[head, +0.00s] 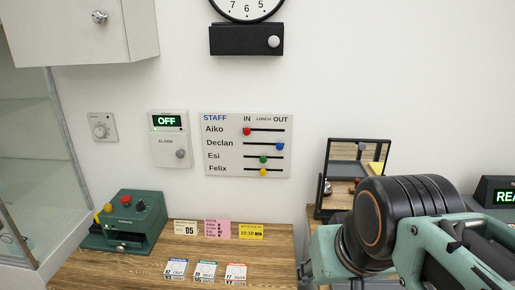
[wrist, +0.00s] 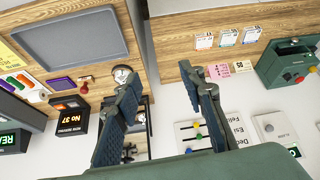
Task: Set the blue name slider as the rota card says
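The blue name slider (head: 280,146) sits in the Declan row of the white staff board (head: 222,160), at the track's right end under OUT. It also shows in the wrist view (wrist: 189,151). Red is at IN in the Aiko row; green and yellow are mid-track under LUNCH for Esi and Felix. The pink rota card (head: 217,228) lies on the wooden counter below the board; its lines are too small to read. My gripper (wrist: 160,85) is open and empty in the wrist view, apart from the board. In the head view my arm is right of the board.
An alarm box (head: 170,150) reading OFF is left of the board. A mirror (head: 357,158) stands to the right, partly behind my arm. A green button box (head: 127,219) and several small cards share the counter (head: 145,262). A black clock base (head: 247,40) is above.

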